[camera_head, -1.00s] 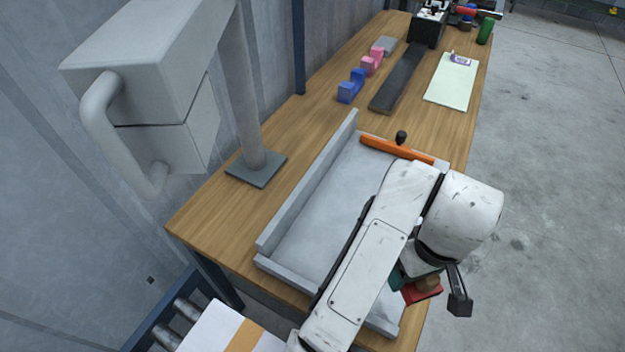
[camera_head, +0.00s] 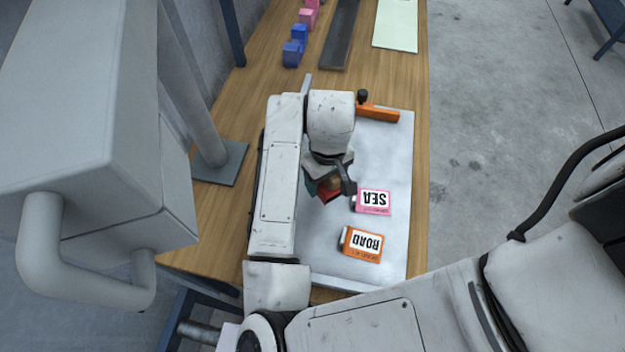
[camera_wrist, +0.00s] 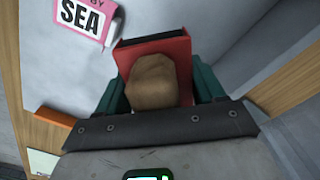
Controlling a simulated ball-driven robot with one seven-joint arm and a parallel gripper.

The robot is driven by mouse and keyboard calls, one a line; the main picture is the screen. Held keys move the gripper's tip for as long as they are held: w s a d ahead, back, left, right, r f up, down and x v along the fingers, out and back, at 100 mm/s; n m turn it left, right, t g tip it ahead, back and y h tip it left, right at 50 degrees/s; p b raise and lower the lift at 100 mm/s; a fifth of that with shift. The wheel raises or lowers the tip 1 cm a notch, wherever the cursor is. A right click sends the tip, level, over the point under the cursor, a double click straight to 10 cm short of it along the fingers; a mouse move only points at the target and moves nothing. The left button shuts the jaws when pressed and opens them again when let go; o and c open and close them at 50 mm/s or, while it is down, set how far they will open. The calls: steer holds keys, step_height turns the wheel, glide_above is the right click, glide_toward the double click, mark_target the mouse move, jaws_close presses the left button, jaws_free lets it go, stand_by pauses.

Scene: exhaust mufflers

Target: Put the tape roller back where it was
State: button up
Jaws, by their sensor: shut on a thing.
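My gripper (camera_head: 328,187) is shut on the tape roller (camera_head: 330,194), a red body with a brown, rounded part. It holds the roller over the grey tray (camera_head: 394,155). In the wrist view the brown part of the roller (camera_wrist: 152,82) lies between the teal fingers of my gripper (camera_wrist: 157,88), with the red body behind it. I cannot tell whether the roller touches the tray. My arm hides the tray's left part.
A pink "SEA" label (camera_head: 373,202) and an orange "ROAD" label (camera_head: 361,245) lie in the tray. An orange bar (camera_head: 380,113) with a black knob crosses its far end. Blue blocks (camera_head: 293,50) stand beyond. A post (camera_head: 195,90) rises at left.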

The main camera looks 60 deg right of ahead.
steer(key=w+f, duration=0.2)
steer(key=f, duration=0.1)
steer(key=w+f, duration=0.1)
steer(key=shift+w+d+f, duration=0.25)
steer(key=shift+d+f, duration=0.05)
steer(key=shift+w+f+p, duration=0.15)
steer(key=shift+f+p, duration=0.2)
steer(key=shift+f, duration=1.35)
steer(key=shift+f, duration=0.15)
steer(key=o, duration=1.3)
step_height(320, 180, up, 12)
steer(key=shift+r+b, duration=0.15)
steer(key=shift+b, duration=0.2)
